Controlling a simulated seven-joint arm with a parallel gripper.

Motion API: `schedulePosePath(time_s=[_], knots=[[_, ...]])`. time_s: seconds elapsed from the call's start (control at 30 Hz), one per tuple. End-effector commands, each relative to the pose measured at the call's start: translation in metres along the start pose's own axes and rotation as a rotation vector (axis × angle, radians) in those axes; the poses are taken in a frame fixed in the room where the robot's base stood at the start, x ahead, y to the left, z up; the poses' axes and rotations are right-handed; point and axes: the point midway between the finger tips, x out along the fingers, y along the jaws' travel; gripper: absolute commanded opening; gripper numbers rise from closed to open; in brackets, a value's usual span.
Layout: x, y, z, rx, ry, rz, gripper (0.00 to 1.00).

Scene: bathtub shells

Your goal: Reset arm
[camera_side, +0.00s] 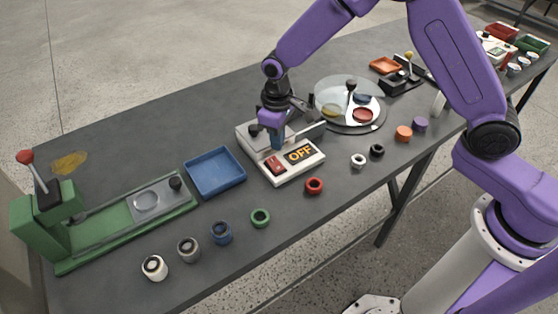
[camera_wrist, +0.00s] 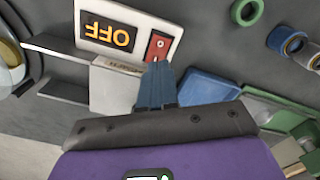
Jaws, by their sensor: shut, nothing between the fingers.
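My arm is purple with a dark wrist, and my gripper (camera_side: 277,140) points down over the white machine (camera_side: 290,174) in the middle of the table. In the wrist view my gripper (camera_wrist: 156,72) shows as blue fingers shut together with nothing between them. The machine has a dark panel reading OFF (camera_side: 300,153) and a red switch (camera_side: 274,165). The switch also shows in the wrist view (camera_wrist: 157,46), just beyond the fingertips. I cannot tell whether the fingertips touch the machine.
A blue tray (camera_side: 240,178) lies left of the machine, and a green press with a lever (camera_side: 48,205) stands farther left. A round turntable (camera_side: 372,125) is at the right. Several coloured rings, such as the red ring (camera_side: 314,186), line the front edge.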

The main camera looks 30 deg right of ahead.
Motion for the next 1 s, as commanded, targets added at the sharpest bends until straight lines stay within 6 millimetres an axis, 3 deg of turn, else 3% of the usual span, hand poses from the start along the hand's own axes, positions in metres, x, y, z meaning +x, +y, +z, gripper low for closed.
schedulePosePath(time_s=[0.2,0.37,0.67,1.0], knots=[[-0.003,-0.001,0.002,-0.007,0.001,0.0,0.0],[-0.024,-0.009,0.022,-0.053,0.005,0.0,0.0],[-0.079,-0.028,0.101,-0.202,0.015,-0.002,0.0],[-0.12,-0.033,0.212,-0.373,0.023,-0.006,0.0]])
